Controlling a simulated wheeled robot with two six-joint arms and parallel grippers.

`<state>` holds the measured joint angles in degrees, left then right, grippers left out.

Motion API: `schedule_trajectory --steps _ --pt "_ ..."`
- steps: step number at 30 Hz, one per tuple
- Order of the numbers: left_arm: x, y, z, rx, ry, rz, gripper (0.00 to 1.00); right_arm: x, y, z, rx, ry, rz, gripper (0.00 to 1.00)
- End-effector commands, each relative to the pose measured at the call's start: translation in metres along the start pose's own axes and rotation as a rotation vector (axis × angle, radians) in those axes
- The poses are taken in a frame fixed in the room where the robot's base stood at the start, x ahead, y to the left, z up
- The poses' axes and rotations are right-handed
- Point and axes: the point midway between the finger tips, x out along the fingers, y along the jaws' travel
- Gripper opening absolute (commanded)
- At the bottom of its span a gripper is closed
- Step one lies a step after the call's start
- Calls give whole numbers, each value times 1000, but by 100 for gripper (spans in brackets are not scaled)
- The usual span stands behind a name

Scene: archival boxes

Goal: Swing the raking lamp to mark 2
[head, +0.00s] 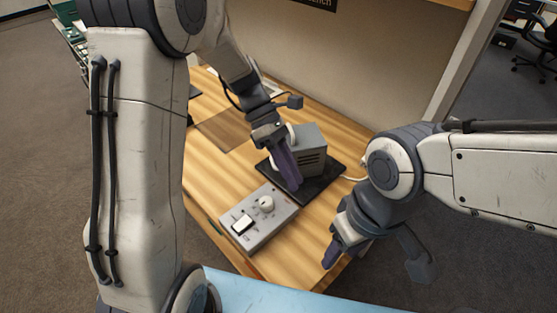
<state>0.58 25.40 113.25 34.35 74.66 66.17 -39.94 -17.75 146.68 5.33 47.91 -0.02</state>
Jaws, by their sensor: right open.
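A grey vented housing (315,153), which may be the raking lamp, stands on a dark base plate (327,182) on the wooden bench. My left gripper (290,178) reaches down in front of the housing's left side and covers part of it. I cannot tell whether it touches the housing or whether its fingers are apart. A grey control box (262,226) with a round pale knob (265,204) and a white rocker switch (242,223) sits nearer the front edge. No numbered marks can be read. My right gripper (331,256) is open and empty by the bench's front right edge.
The wooden bench (205,195) has a brown flat patch (226,131) at the back left. A pale cable (353,179) runs right from the base plate. A panel wall (350,65) stands behind. A light blue surface (270,295) lies in front.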

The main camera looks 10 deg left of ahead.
Motion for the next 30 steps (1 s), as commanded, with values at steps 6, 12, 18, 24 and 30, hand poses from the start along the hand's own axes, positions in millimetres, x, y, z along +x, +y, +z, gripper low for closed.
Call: schedule_trajectory --steps 6,12,18,24,30 --pt "-38 90 -103 -857 -509 -77 27 29 2 2 0 0 0 50" --pt "-66 116 -174 -1237 -818 -222 27 38 3 2 0 0 0 50" --pt "-70 123 -190 -1333 -907 -284 27 39 3 2 0 0 0 50" --pt "-50 131 -167 -1335 -903 -287 27 35 2 2 0 0 0 50" --pt "-26 143 -140 -1334 -902 -286 27 31 2 2 0 0 0 50"
